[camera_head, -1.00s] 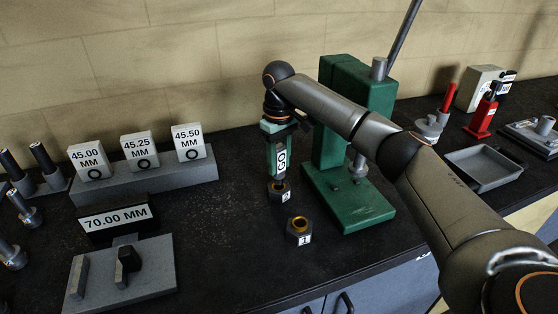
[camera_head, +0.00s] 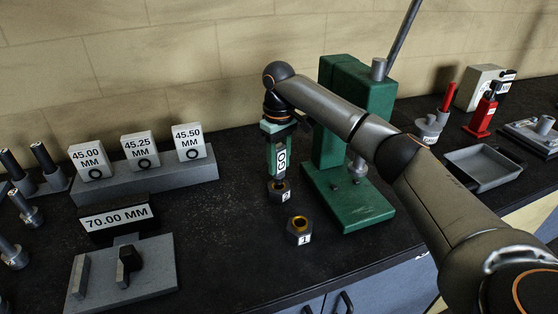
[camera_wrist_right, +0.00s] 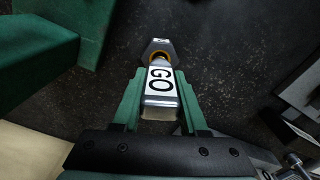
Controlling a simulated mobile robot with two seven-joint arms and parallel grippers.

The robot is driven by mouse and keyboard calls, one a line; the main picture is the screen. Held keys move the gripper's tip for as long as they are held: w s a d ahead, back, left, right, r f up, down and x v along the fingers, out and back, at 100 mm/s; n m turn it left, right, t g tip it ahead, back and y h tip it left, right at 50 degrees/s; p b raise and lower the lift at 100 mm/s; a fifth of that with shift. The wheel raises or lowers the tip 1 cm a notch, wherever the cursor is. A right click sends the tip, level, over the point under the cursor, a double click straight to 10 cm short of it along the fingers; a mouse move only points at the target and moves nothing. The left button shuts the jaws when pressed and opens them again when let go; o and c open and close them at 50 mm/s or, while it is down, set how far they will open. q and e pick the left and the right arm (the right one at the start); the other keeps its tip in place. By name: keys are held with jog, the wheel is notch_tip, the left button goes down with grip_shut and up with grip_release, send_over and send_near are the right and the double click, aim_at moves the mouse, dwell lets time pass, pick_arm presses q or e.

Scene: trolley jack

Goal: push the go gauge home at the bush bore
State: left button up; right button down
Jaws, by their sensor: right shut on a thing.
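My right gripper (camera_head: 280,143) is shut on the go gauge (camera_head: 282,161), which has a white label reading GO. It holds the gauge upright over the bush marked 2 (camera_head: 279,192), a dark hexagonal bush on the bench. The gauge's lower end is at the bore of this bush; how deep it sits I cannot tell. In the right wrist view the gauge (camera_wrist_right: 161,85) lies between the green fingers, and the bush (camera_wrist_right: 158,47) shows a gold-coloured ring around the bore at the gauge's far end. My left gripper is not in view.
The bush marked 1 (camera_head: 299,231) stands nearer the front, its bore open. A green press (camera_head: 345,205) stands close right of the gauge. A grey block with size cards (camera_head: 160,183) and a 70.00 MM stand (camera_head: 150,280) are left. A grey tray (camera_head: 484,168) is at right.

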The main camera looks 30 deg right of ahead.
aim_at(279, 171)
jog(key=shift+f, duration=1.75)
dwell(0.3)
jog(key=shift+c, duration=1.8)
grip_release()
jog(key=shift+f, duration=0.1)
notch_tip(279, 171, up, 13)
jog(key=shift+f, duration=0.15)
jog(key=shift+f, duration=0.1)
